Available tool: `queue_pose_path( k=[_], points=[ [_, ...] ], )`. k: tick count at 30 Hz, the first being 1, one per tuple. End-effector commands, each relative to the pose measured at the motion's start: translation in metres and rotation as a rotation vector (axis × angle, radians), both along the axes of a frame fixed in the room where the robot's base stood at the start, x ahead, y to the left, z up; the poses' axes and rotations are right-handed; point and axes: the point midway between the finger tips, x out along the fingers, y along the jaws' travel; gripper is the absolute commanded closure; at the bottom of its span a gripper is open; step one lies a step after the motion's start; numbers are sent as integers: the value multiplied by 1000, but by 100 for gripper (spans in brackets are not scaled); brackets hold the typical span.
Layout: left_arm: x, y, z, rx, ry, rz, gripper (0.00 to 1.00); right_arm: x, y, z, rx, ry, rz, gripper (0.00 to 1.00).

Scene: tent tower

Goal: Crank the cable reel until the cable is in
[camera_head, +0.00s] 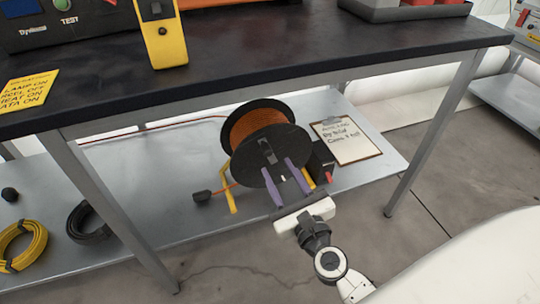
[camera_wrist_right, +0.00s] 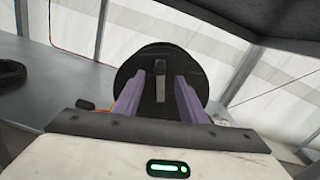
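The cable reel (camera_head: 262,140) stands on the lower shelf under the table, with black side discs, orange cable wound on it and a yellow stand. A dark crank piece (camera_head: 267,152) is on its near disc; it also shows in the right wrist view (camera_wrist_right: 161,84). My right gripper (camera_head: 281,172) is in front of the near disc, its purple fingers spread apart and pointing at the reel. In the right wrist view the fingers (camera_wrist_right: 170,80) stand either side of the crank piece, with nothing clearly between them. A cable runs left along the shelf. My left gripper is not in view.
The dark tabletop (camera_head: 300,40) overhangs the shelf (camera_head: 150,190). A clipboard (camera_head: 345,140) lies right of the reel, beside a black box (camera_head: 320,160). A black plug (camera_head: 202,196) lies left. Yellow (camera_head: 22,245) and black (camera_head: 88,222) coils sit farther left. A table leg (camera_head: 430,140) stands at right.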

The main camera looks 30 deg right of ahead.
Motion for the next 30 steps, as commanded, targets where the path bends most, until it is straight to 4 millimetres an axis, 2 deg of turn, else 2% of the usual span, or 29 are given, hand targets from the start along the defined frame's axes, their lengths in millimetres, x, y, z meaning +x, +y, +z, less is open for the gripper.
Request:
queue_pose_path(
  k=[6,12,18,26,30],
  points=[
    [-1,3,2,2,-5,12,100,43,-5,2,1,-2,-1,62],
    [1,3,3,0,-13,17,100,73,-9,1,0,-1,-1,62],
    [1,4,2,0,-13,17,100,85,-11,0,0,0,1,62],
    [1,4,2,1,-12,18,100,86,-11,0,-1,1,0,62],
    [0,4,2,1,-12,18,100,86,-11,0,-1,1,0,86]
  ],
)
